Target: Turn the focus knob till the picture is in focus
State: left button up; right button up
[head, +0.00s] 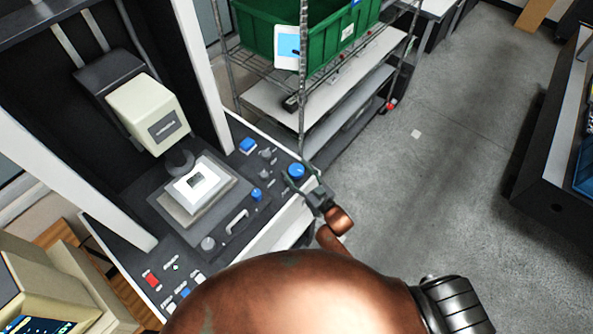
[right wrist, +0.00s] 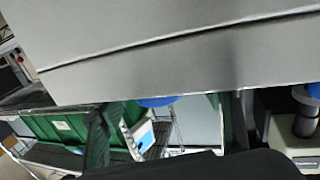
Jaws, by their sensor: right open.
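A round blue knob (head: 296,171) stands at the right end of the machine's dark control panel (head: 215,235). I cannot read a label that marks it as the focus knob. My right gripper (head: 300,181) is open at this knob, with a finger on either side of it; I cannot tell whether they touch it. My left gripper is out of view.
A white block (head: 197,184) lies on the stage under the measuring head (head: 150,112). A wire rack with a green bin (head: 275,30) stands behind.

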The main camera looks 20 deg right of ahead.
jog(key=c, duration=1.2)
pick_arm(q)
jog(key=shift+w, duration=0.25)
pick_arm(e)
jog(key=shift+d, duration=0.1)
jog(key=shift+n+y, duration=0.3)
jog(key=shift+y, duration=0.2)
jog(key=shift+n+g+y, duration=0.5)
jog(key=n+g+y+b, duration=0.1)
jog(key=n+y, duration=0.1)
jog(key=shift+w+d+g+y, duration=0.1)
jog(key=shift+g+y, duration=0.2)
jog(key=n+g+y+b, duration=0.2)
jog(key=y, duration=0.1)
jog(key=shift+f+g+b, duration=0.15)
jog(key=shift+g+b, duration=0.2)
jog(key=shift+g, duration=0.05)
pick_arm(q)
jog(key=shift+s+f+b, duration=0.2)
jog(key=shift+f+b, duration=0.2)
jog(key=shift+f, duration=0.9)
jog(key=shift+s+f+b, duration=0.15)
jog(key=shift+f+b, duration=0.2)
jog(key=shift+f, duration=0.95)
pick_arm(e)
jog(key=shift+n+g+y, duration=0.5)
jog(key=shift+n+g, duration=0.3)
jog(key=shift+r, duration=0.2)
